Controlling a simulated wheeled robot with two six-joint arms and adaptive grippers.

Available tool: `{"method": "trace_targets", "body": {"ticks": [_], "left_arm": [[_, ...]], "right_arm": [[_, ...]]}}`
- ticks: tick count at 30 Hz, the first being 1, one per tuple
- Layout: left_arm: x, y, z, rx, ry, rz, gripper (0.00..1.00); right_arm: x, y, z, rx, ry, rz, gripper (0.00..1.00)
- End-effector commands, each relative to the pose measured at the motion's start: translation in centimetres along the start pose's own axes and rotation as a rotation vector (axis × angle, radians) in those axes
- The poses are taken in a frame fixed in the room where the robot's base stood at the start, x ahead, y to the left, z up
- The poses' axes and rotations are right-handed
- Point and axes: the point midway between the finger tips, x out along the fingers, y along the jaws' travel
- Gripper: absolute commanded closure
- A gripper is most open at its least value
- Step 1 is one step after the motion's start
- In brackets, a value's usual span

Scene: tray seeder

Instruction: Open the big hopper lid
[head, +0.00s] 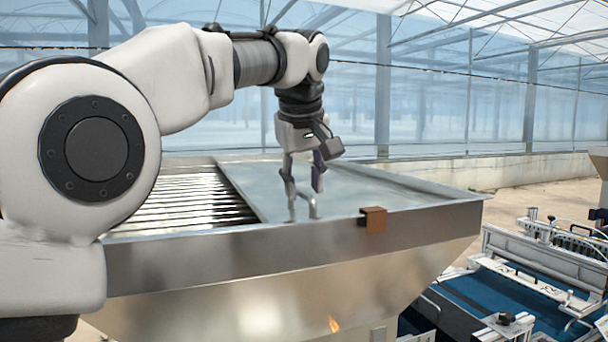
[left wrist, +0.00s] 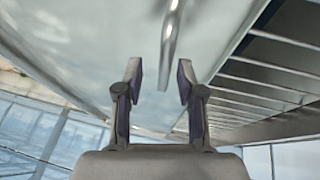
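The big hopper (head: 290,255) is a wide metal bin in front of me. Its flat grey lid (head: 375,188) lies over the right part of the top, and it fills much of the left wrist view (left wrist: 90,50). A bent metal bar handle (head: 313,207) stands on the lid near its front left; the bar also shows in the left wrist view (left wrist: 171,40). My left gripper (head: 304,182) points down at the handle with its fingers apart. In the left wrist view the bar lies beyond the gap between the fingertips (left wrist: 160,75), apparently not gripped. My right gripper is out of view.
A slatted grate (head: 185,200) lies bare on the hopper's left side. A brown bracket (head: 373,219) sits on the front rim. A seeder machine with blue belts (head: 530,285) stands at the lower right. Open air lies above the lid.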

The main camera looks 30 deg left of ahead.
Motion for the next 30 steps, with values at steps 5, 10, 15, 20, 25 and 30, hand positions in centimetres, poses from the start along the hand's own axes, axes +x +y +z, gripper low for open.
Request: {"method": "trace_targets", "body": {"ticks": [5, 10, 15, 20, 25, 30], "left_arm": [[-2.3, 0.2, -0.1, 0.0, 0.004, 0.003, 0.62], [-6.8, 0.4, -0.1, 0.0, 0.003, 0.003, 0.62], [-9.9, 0.5, -0.1, 0.001, 0.001, 0.0, 0.62], [-11.3, 0.5, -0.1, 0.001, -0.001, -0.002, 0.62], [-11.6, 0.4, 0.0, 0.001, -0.002, -0.003, 0.62], [-11.6, 0.4, 0.0, 0.001, -0.002, -0.003, 0.62]], "right_arm": [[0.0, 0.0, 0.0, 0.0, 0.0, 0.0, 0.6], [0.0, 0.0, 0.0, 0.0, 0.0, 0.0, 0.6], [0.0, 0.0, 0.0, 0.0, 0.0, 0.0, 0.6], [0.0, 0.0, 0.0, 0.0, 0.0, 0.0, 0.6], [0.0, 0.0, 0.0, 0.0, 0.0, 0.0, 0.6], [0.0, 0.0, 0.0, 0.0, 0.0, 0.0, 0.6]]}}
